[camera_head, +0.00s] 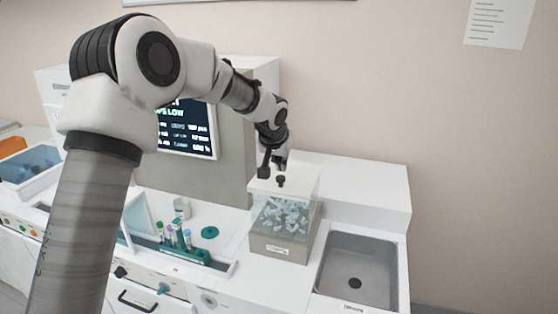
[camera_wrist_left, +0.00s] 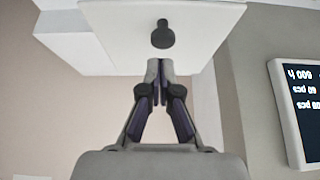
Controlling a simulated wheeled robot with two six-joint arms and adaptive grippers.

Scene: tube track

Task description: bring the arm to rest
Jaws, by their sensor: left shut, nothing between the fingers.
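My left arm comes in from the left in the head view and reaches over the counter. My left gripper (camera_head: 273,168) is shut and empty, above the lidded clear box (camera_head: 285,222) that holds pale blue pieces. In the left wrist view the fingertips (camera_wrist_left: 160,68) meet just below the black knob (camera_wrist_left: 162,35) on the white lid (camera_wrist_left: 115,30). The knob (camera_head: 280,181) also shows in the head view, just under the gripper; I cannot tell whether they touch. My right gripper is not in view.
A sink (camera_head: 358,268) lies right of the box. A rack with several capped tubes (camera_head: 184,246) and a teal disc (camera_head: 209,232) lie to the left. A grey machine with a screen (camera_head: 190,130) stands behind. A blue bin (camera_head: 30,165) is at far left.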

